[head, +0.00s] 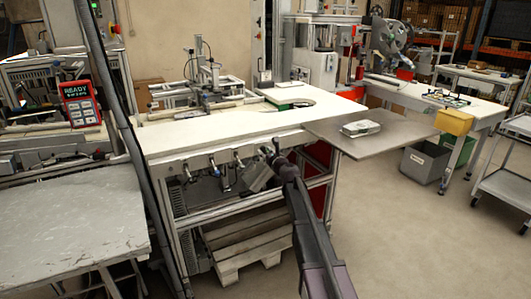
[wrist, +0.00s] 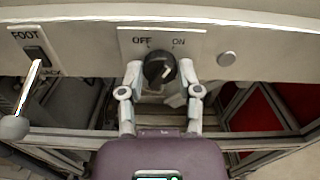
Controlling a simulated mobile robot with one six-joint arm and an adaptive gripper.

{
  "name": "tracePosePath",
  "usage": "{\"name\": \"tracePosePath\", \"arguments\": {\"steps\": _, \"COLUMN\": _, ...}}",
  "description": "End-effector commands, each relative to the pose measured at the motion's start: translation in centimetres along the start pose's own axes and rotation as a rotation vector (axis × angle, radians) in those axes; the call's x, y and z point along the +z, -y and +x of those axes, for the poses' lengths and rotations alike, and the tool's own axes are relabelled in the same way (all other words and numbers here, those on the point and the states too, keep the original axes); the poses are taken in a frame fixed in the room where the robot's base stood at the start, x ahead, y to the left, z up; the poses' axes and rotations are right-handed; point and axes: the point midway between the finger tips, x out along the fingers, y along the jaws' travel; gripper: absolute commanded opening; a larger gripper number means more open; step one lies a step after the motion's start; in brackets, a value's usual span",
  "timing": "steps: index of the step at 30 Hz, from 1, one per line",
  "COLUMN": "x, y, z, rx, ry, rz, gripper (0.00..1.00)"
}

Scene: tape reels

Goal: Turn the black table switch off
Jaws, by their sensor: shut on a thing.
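The black table switch (wrist: 158,64) is a round knob on the pale front rail of the table, under a plate marked OFF on the left and ON on the right. A light mark shows on its face, but I cannot tell for sure which label it points to. My gripper (wrist: 160,76) has one finger on each side of the knob and is shut on it. In the head view my gripper (head: 268,163) is at the front edge of the white table (head: 225,128), and the switch is not clearly visible there.
A FOOT switch (wrist: 37,58) and a lever with a pale round end (wrist: 14,127) are to the left. A round metal button (wrist: 226,59) is just right of the knob. A grey side plate (head: 385,140) juts out right, carrying a small pale box (head: 361,128).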

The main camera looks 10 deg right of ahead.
Motion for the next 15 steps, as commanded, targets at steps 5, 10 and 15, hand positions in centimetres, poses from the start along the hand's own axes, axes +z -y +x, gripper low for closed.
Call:
{"name": "tracePosePath", "arguments": {"steps": 5, "x": 0.02, "y": 0.00, "z": 0.12, "rx": 0.000, "ry": 0.000, "rz": -0.118, "gripper": 0.00}}
{"name": "tracePosePath", "arguments": {"steps": 10, "x": 0.02, "y": -0.02, "z": 0.13, "rx": 0.000, "ry": 0.000, "rz": -0.265, "gripper": 0.00}}
{"name": "tracePosePath", "arguments": {"steps": 15, "x": 0.01, "y": -0.04, "z": 0.15, "rx": 0.000, "ry": 0.000, "rz": -0.426, "gripper": 0.00}}
